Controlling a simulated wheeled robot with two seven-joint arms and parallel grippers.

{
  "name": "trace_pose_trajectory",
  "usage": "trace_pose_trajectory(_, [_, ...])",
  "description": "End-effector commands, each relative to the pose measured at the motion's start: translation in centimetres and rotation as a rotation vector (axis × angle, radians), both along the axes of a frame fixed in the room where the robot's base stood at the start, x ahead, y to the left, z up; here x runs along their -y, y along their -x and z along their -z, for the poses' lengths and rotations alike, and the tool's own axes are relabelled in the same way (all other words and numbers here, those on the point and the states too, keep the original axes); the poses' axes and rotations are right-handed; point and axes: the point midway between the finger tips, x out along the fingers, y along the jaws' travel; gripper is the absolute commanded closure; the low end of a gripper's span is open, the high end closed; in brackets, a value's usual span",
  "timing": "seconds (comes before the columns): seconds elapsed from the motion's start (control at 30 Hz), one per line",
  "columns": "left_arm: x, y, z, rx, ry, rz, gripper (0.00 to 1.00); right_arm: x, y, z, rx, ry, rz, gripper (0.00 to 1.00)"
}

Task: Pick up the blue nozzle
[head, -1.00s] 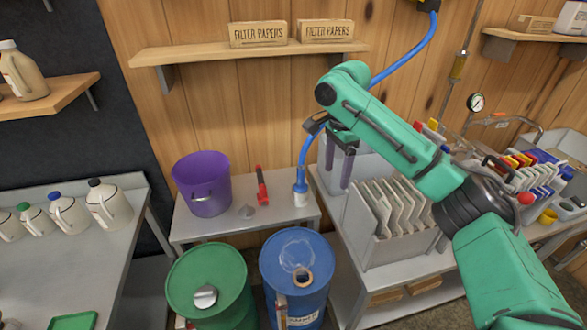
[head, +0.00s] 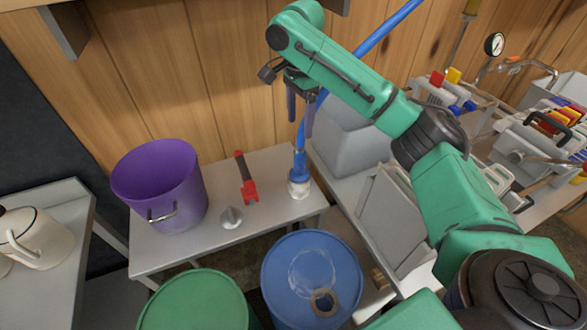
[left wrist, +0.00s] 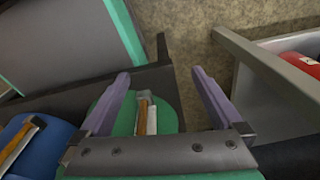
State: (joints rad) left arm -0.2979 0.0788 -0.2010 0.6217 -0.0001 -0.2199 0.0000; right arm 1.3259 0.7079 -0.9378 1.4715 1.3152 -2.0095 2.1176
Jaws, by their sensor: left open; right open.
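The blue nozzle (head: 299,163) stands upright at the end of a blue hose, its lower end in a small white holder (head: 299,187) on the grey table (head: 270,222). My right gripper (head: 302,125) hangs above the nozzle with its purple fingers pointing down, apart and empty. The hose passes by the fingers; I cannot tell whether they touch it. My left gripper shows only in the left wrist view (left wrist: 162,85), with its purple fingers wide apart and nothing between them.
A purple bucket (head: 160,185), a red-headed tool (head: 246,178) and a grey cone (head: 231,217) share the table. A blue drum (head: 335,260) and a green drum (head: 195,302) stand in front. A grey bin (head: 350,140) stands close on the right.

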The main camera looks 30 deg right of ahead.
Motion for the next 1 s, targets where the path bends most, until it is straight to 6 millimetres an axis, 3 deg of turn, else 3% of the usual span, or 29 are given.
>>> trace_pose_trajectory(0.13, [-0.1,0.6,1.0,-0.009,-0.001,0.000,0.00,0.0,0.1,2.7,-0.005,0.000,0.000,0.24])
trace_pose_trajectory(0.33, [-0.1,0.6,0.2,-0.011,-0.002,-0.001,0.00,0.1,0.1,7.4,-0.005,0.002,0.001,0.24])
trace_pose_trajectory(0.57, [-0.1,0.6,-0.2,-0.009,-0.002,-0.001,0.00,0.3,0.1,10.6,-0.003,0.001,0.001,0.24])
trace_pose_trajectory(0.7, [-0.2,0.4,-0.6,-0.007,-0.002,-0.001,0.00,0.4,0.1,13.4,-0.003,0.001,0.000,0.24])
trace_pose_trajectory(0.8, [-0.2,0.3,-0.7,-0.005,-0.002,-0.001,0.00,0.4,0.1,14.5,-0.001,0.001,-0.001,0.24])
trace_pose_trajectory(0.97, [-0.1,0.1,-0.6,-0.003,-0.002,-0.001,0.00,0.4,0.1,14.6,0.000,0.001,-0.001,0.24])
trace_pose_trajectory(1.0, [-0.1,0.1,-0.6,-0.002,-0.002,-0.001,0.00,0.4,0.1,14.6,0.000,0.001,-0.001,0.28])
